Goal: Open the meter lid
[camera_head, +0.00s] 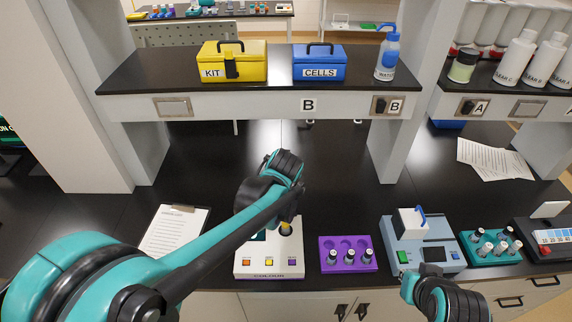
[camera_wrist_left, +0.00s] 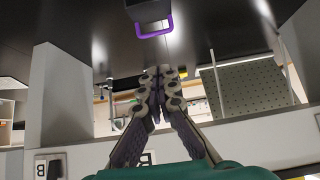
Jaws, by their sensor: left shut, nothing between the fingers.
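The white meter marked COLOUR (camera_head: 270,262) sits at the counter's front edge, with small coloured buttons along its front. My left arm crosses over it and hides part of its top, and I cannot make out its lid in the head view. In the left wrist view a purple loop handle (camera_wrist_left: 153,28) on a dark block shows at the top, beyond the fingertips and apart from them. My left gripper (camera_wrist_left: 159,74) is shut and empty. In the head view it is mostly hidden by its own wrist. Only part of my right arm shows at lower right; its fingers do not show.
A purple vial rack (camera_head: 347,243) stands right of the meter. A blue-grey device (camera_head: 404,255) with a white, blue-handled lid and a teal rack (camera_head: 490,258) stand farther right. A clipboard (camera_head: 174,232) lies left. The counter behind is mostly clear, below a shelf (camera_head: 240,107).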

